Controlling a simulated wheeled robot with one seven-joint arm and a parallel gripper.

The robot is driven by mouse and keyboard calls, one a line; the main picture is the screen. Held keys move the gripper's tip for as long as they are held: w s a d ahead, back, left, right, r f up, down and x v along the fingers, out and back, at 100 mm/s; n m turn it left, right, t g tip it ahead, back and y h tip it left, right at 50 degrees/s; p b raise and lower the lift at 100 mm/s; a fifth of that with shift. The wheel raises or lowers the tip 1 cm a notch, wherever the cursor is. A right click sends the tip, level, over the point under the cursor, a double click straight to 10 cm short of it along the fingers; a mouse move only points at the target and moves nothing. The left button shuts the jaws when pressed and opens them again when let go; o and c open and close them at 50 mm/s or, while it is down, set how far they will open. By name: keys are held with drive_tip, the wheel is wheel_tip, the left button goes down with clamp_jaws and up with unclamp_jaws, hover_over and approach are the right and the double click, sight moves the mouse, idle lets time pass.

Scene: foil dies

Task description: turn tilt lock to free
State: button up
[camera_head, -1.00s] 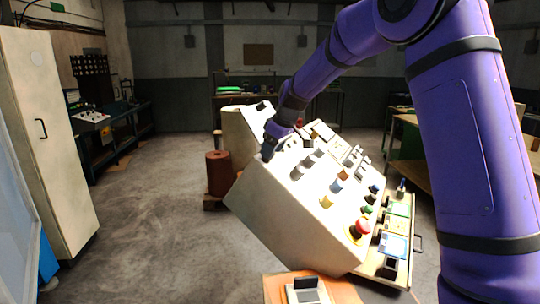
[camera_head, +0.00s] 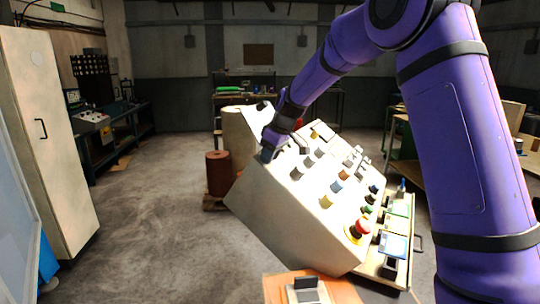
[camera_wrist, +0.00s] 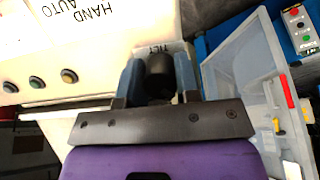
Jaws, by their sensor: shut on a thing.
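In the wrist view a black knob (camera_wrist: 160,73) stands on the pale panel of the console. A label partly covered above it seems to read TILT. The two blue fingers of my gripper (camera_wrist: 159,82) stand on either side of the knob and are shut on it. Which way the knob points cannot be told. In the head view my gripper (camera_head: 267,153) is at the upper left end of the sloping console (camera_head: 270,205), and the knob is hidden there.
The console bears several other knobs, buttons and a red mushroom button (camera_head: 361,226). A brown drum (camera_head: 219,173) stands left of the console.

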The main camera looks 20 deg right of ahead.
drive_tip(key=m+y, duration=0.1)
drive_tip(key=m, duration=0.7)
drive_tip(key=shift+g+y, duration=0.4)
drive_tip(key=m+y, duration=0.1)
drive_tip(key=m, duration=0.3)
drive_tip(key=shift+m, duration=0.3)
drive_tip(key=shift+m+t+y, duration=0.4)
drive_tip(key=shift+m+y, duration=0.1)
drive_tip(key=shift+m, duration=1.7)
drive_tip(key=o, duration=0.9)
drive_tip(key=shift+r, duration=0.15)
drive_tip(key=v, duration=1)
drive_tip(key=shift+d+r, duration=0.15)
drive_tip(key=shift+r, duration=0.15)
